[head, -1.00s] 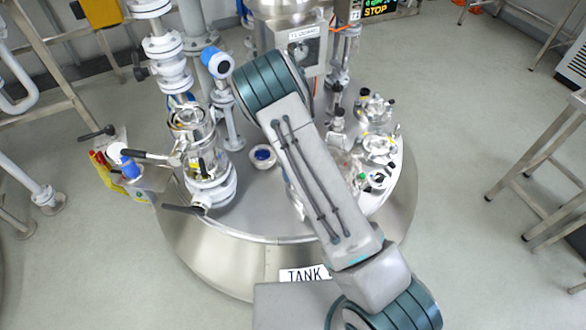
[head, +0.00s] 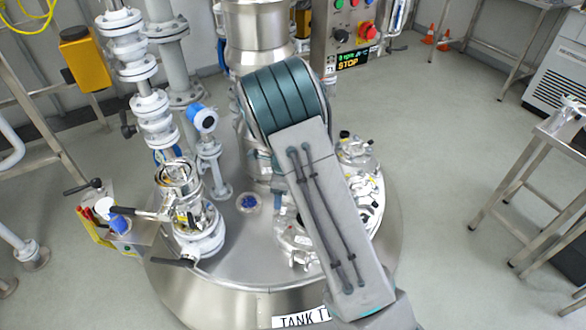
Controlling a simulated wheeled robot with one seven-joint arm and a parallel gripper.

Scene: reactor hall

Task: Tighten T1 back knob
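The tank labelled TANK T1 (head: 305,318) stands in front of me, with a steel lid that carries several fittings. Clamped fittings with small black knobs (head: 344,134) show on the right of the lid, beside my arm. I cannot tell which of the knobs is the back knob. My arm crosses the right half of the lid and hides part of it. My gripper is not in view; it is hidden behind the arm or out of frame.
White flanged pipes (head: 155,120) and a valve assembly with black handles (head: 185,215) stand on the left of the lid. A control box with a red button and STOP display (head: 353,61) is at the back. Steel tables (head: 545,150) are at right; floor between is clear.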

